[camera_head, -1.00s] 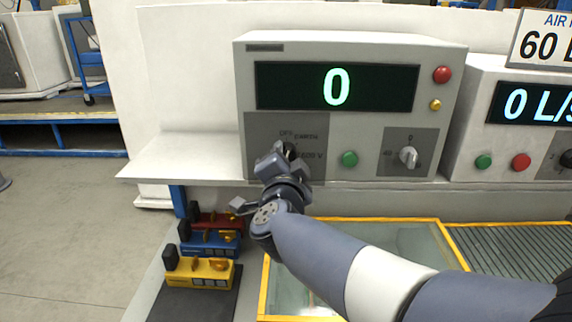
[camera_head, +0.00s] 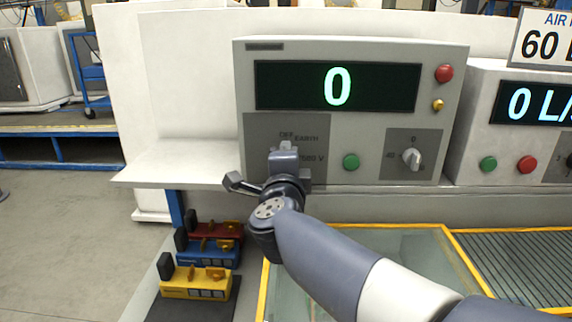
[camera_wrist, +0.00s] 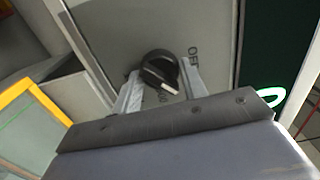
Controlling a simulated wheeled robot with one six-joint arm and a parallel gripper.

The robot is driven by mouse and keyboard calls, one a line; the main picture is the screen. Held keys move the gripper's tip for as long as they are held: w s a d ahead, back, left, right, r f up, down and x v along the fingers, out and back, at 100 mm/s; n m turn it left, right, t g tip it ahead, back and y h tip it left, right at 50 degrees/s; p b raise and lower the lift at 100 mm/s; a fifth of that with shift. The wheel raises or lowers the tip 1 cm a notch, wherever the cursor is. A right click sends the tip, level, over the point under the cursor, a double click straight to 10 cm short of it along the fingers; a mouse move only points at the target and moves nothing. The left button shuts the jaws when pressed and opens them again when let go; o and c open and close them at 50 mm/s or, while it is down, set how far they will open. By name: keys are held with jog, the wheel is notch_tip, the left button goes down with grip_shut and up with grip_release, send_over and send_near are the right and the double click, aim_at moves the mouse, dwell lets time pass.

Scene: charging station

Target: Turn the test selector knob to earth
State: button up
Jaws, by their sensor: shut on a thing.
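The test selector knob (camera_wrist: 157,66) is black and round with a white pointer mark. In the wrist view it sits between the two fingers of my gripper (camera_wrist: 161,84), which is shut on it. The mark points to the lower right there, away from the word OFF. In the head view my gripper (camera_head: 286,158) is at the dark selector panel (camera_head: 259,135) at the lower left of the grey tester and hides the knob. The words OFF and EARTH show above it, and a voltage label shows partly at its right.
The tester's display (camera_head: 336,87) reads 0. A green button (camera_head: 351,162), a second knob (camera_head: 411,159), a red button (camera_head: 444,73) and a yellow button (camera_head: 438,104) are to the right. Blue, red and yellow (camera_head: 196,283) blocks stand below left. A white shelf (camera_head: 175,170) is at left.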

dwell(0.4)
jog(key=o, duration=1)
jog(key=s, duration=1.1)
jog(key=shift+a, duration=0.15)
jog(key=shift+w, duration=0.1)
jog(key=w, duration=1.1)
jog(key=shift+s, duration=0.1)
